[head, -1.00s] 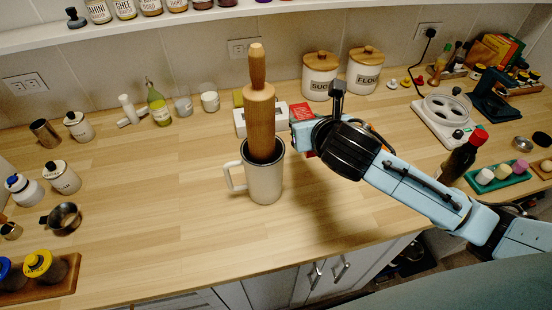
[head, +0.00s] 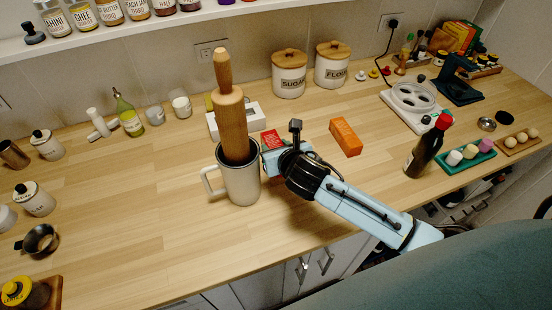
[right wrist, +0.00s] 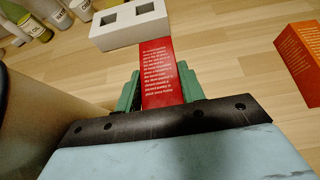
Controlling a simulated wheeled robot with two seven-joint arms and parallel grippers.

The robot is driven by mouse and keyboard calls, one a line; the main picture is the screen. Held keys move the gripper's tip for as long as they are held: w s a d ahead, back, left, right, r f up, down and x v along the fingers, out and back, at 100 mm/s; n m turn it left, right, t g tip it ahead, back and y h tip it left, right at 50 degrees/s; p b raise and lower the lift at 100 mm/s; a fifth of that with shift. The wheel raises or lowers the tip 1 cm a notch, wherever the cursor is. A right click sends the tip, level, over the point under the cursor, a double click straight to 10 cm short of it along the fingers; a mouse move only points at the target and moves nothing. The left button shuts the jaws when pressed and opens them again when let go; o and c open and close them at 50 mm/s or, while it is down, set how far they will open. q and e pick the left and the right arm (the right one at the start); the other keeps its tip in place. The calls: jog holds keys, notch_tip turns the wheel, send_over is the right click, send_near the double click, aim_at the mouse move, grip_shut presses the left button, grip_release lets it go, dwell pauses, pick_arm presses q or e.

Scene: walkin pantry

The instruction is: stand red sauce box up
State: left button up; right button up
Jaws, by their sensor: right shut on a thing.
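The red sauce box (head: 271,139) is at the tip of my right gripper (head: 268,152), just right of the tall mug in the head view. In the right wrist view the red box (right wrist: 168,68), with white print on its face, sits between the two green fingers of my right gripper (right wrist: 163,92). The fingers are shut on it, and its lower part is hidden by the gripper. I cannot tell whether it touches the counter. My left gripper is in neither view.
A tall mug (head: 241,182) holding a rolling pin (head: 231,120) stands close left of my right gripper. A white block with square openings (right wrist: 128,25) is just behind the red box. An orange box (head: 345,137) lies to the right. The counter's left middle is clear.

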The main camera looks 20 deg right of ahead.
jog(key=shift+f+b, duration=0.35)
jog(key=shift+f, duration=1.55)
jog(key=shift+f, duration=0.1)
jog(key=o, duration=1.1)
